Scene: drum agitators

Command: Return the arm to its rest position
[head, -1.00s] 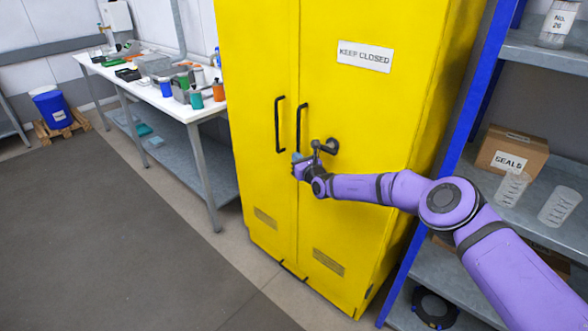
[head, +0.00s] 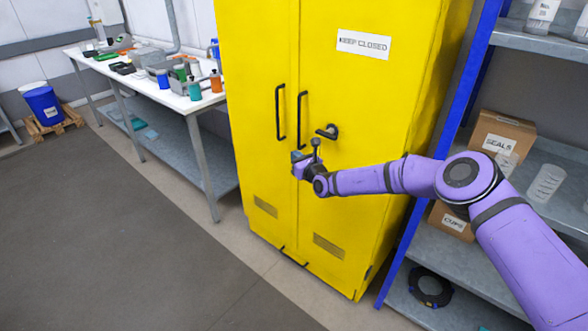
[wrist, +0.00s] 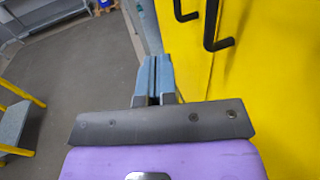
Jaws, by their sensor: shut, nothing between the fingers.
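My purple arm (head: 395,178) reaches in from the right in the head view. My gripper (head: 297,157) is at its end, in front of the yellow cabinet (head: 262,80), just below the black door handles. In the wrist view the gripper (wrist: 153,75) has its grey-blue fingers together and holds nothing. The fingers are apart from the two black handles (wrist: 215,25). The cabinet doors look shut in the head view, with a black latch lever (head: 327,131) to the right of the handles.
A white workbench (head: 140,82) with bottles and trays stands at left. A blue shelf rack (head: 440,150) with boxes is at right, close behind my arm. The grey floor (head: 90,220) in front is clear.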

